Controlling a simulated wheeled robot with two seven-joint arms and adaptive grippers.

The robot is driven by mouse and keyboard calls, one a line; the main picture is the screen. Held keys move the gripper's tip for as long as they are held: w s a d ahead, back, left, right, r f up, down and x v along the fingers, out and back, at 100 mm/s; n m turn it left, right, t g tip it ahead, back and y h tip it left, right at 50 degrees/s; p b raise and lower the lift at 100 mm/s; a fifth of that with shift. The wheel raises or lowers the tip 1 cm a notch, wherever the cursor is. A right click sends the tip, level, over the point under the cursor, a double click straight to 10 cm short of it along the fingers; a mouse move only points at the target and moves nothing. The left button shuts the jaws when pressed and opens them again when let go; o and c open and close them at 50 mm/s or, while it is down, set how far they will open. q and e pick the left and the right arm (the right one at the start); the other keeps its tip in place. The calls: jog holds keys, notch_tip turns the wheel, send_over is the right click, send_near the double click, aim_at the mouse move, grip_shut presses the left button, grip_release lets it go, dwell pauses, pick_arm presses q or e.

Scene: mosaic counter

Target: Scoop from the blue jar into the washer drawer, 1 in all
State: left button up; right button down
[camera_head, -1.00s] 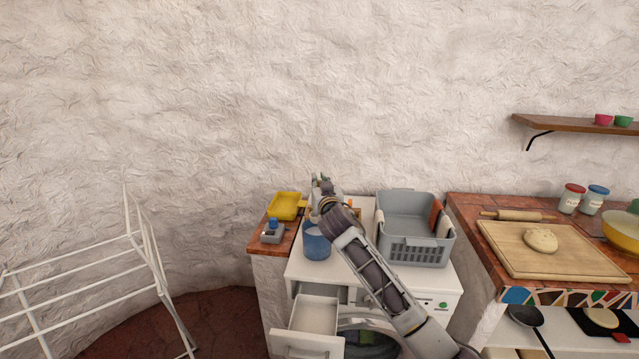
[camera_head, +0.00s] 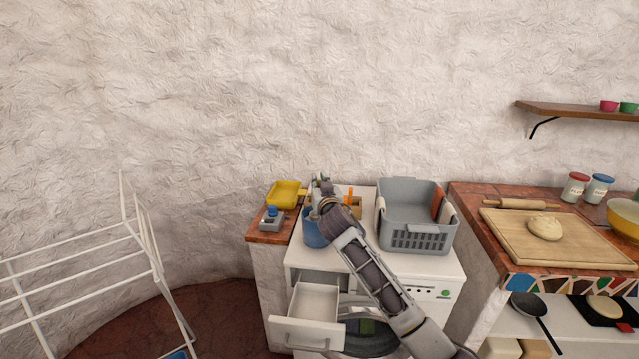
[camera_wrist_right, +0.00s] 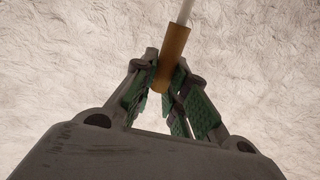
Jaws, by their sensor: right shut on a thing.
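The blue jar (camera_head: 312,238) stands on the left of the white washer top, partly hidden by my right arm. The washer drawer (camera_head: 325,291) is pulled out at the washer's front left; its white inside looks empty. My right gripper (camera_head: 320,183) is above and behind the jar in the picture. In the right wrist view, the right gripper (camera_wrist_right: 165,88) is shut on a wooden handle (camera_wrist_right: 173,55) with a pale shaft running out of the top of the picture. The handle's far end is hidden, so I cannot tell whether it is in the jar. My left gripper is not in view.
A grey basket (camera_head: 416,238) stands right of the arm on the washer top. A small wooden box (camera_head: 355,208) is behind the arm. A yellow tray (camera_head: 283,194) and a grey device (camera_head: 271,222) are on the ledge at left. A white rack (camera_head: 150,265) stands at far left.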

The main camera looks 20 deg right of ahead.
jog(key=shift+f+b, duration=0.3)
jog(key=shift+f, duration=0.3)
jog(key=shift+f+b, duration=0.55)
jog(key=shift+f, duration=0.2)
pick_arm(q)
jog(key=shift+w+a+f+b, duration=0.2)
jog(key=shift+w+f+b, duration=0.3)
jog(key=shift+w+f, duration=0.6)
pick_arm(e)
jog(key=shift+f, duration=0.7)
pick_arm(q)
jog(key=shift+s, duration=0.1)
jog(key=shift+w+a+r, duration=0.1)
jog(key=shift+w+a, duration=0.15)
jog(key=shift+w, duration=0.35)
pick_arm(e)
jog(key=shift+r, duration=0.1)
